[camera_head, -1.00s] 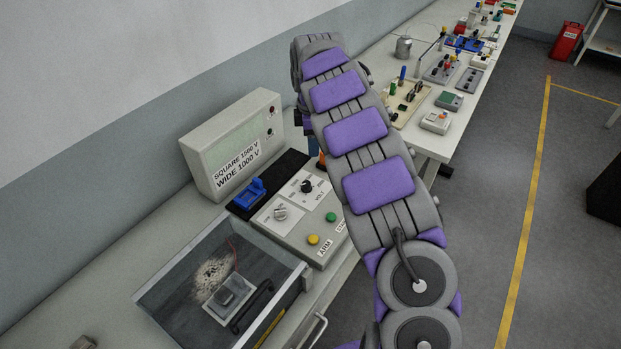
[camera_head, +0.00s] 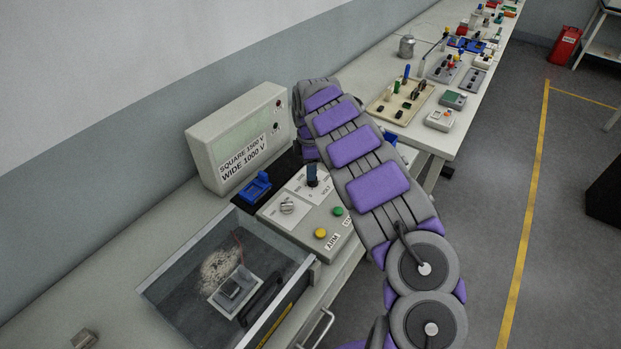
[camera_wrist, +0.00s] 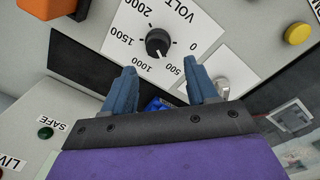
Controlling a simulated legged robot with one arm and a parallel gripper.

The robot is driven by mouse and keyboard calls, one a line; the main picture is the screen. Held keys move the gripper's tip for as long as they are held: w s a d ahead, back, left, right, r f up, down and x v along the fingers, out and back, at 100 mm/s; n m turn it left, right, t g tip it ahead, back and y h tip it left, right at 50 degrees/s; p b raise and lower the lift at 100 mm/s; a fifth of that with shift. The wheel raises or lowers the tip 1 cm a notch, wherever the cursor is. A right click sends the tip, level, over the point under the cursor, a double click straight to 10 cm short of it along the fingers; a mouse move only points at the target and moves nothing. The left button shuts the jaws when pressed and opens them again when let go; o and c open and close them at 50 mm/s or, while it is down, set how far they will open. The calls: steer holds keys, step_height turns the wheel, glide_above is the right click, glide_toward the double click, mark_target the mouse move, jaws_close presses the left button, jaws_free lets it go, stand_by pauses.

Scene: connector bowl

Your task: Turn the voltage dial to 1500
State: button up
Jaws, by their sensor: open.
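The voltage dial (camera_wrist: 158,42) is a black round knob on a white plate marked VOLT, with 0, 500, 1000, 1500 and 2000 around it. Its small white mark seems to be on the side facing my gripper, toward 500 to 1000; the exact reading is unclear. My gripper (camera_wrist: 160,68) is open, its two blue fingers either side of the dial's line but short of the knob in the wrist view. I see no contact. In the head view a dark finger (camera_head: 311,175) covers the dial. The display box (camera_head: 236,140) reads SQUARE 1500 V, WIDE 1000 V.
A grey selector knob (camera_head: 287,206) sits beside the dial, close to one finger in the wrist view (camera_wrist: 222,88). Yellow (camera_head: 320,233) and green (camera_head: 337,211) buttons are on the same panel. A blue holder (camera_head: 255,187) and a clear-lidded case (camera_head: 190,262) stand nearby.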

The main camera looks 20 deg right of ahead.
steer(key=f, duration=0.1)
steer(key=d+f, duration=0.1)
steer(key=f, duration=0.1)
steer(key=f+b, duration=0.1)
steer(key=shift+w+d+f, duration=0.1)
steer(key=shift+d+f, duration=0.45)
steer(key=shift+a+r, duration=0.1)
steer(key=shift+a, duration=0.75)
steer(key=shift+c, duration=1.9)
steer(key=shift+d, duration=0.5)
steer(key=c, duration=0.5)
steer(key=shift+c, duration=0.9)
steer(key=shift+a, duration=0.1)
steer(key=shift+a+r+m+p, duration=0.1)
steer(key=shift+m+p, duration=0.2)
